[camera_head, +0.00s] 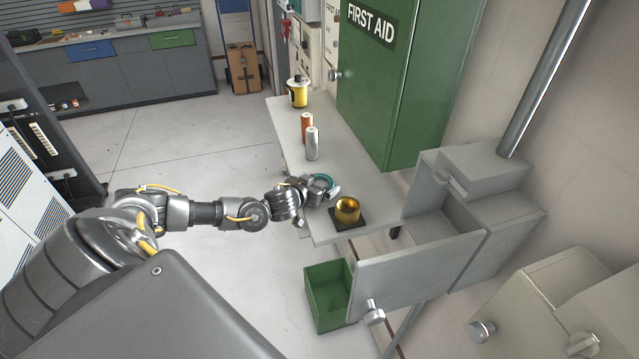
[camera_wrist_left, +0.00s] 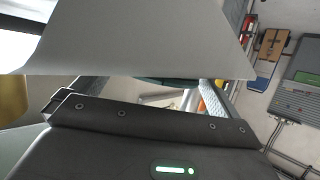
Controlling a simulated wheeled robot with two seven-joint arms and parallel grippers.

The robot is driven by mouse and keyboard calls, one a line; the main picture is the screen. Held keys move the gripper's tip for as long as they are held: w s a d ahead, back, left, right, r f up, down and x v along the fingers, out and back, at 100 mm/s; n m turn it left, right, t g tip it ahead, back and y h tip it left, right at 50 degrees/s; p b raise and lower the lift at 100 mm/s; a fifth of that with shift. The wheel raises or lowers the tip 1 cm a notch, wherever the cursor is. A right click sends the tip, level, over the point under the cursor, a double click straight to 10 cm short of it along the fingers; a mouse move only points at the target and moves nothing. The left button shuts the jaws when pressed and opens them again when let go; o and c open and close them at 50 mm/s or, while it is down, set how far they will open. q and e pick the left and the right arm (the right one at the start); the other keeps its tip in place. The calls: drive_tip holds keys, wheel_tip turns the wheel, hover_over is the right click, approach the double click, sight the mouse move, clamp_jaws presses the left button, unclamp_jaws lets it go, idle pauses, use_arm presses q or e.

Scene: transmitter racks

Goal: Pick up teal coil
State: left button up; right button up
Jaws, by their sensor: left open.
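The teal coil (camera_head: 324,181) is a small ring on the grey shelf (camera_head: 352,168), near its left edge in the head view. My left gripper (camera_head: 319,190) reaches in from the left and is at the coil, with its jaws open. The fingers cover part of the ring, and I cannot tell whether they touch it. In the left wrist view a large pale grey surface fills the upper part, and only a thin dark teal strip (camera_wrist_left: 160,82) shows beneath it between the fingers. My right gripper is not in view.
A gold dome on a dark square base (camera_head: 347,211) stands close to my gripper. A silver cylinder (camera_head: 312,144), a copper cylinder (camera_head: 306,124) and a yellow spool (camera_head: 298,93) stand farther back. A green cabinet (camera_head: 405,80) rises behind. A grey open box (camera_head: 425,262) and a green bin (camera_head: 321,300) are nearer.

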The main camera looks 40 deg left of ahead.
use_arm(q)
drive_tip(key=shift+c, duration=0.4)
drive_tip(key=c, duration=1)
